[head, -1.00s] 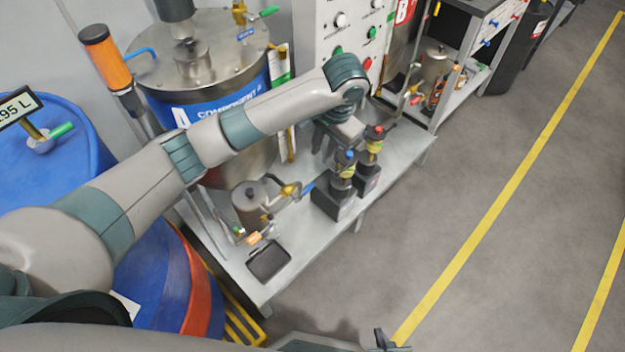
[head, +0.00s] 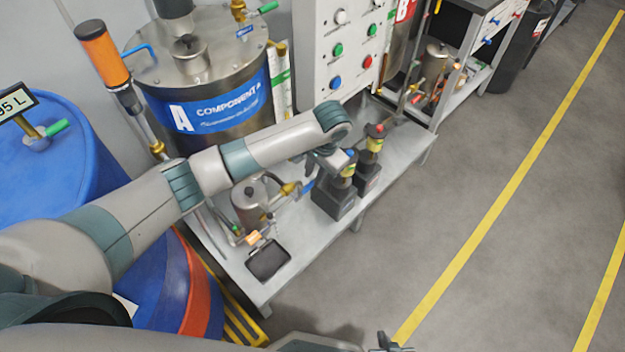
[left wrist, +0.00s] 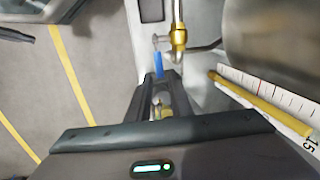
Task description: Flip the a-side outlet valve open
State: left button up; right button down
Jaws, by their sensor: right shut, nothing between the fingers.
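The valve has a brass body (head: 289,188) and a blue lever (head: 307,187), and sits on a pipe above the grey bench, beside a small steel pot. In the left wrist view the brass body (left wrist: 178,38) is at top centre, with the blue lever (left wrist: 158,66) pointing down toward my fingertips. My left gripper (head: 316,172) is just above and beside the lever in the head view. Its fingers (left wrist: 161,76) look parted, with a gap between them, and the lever's end is at their tips; contact is unclear. My right gripper (head: 388,343) is shut and empty at the bottom edge, far from the valve.
Two dark pumps with a blue knob (head: 350,154) and a red knob (head: 378,128) stand close right of my left gripper. A steel drum with a blue label (head: 215,108) stands behind. A black tray (head: 268,262) lies at the bench's front. Floor at right is clear.

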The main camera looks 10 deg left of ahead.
aim_at(312, 183)
pick_arm(q)
jog(key=shift+x, duration=2.1)
grip_shut()
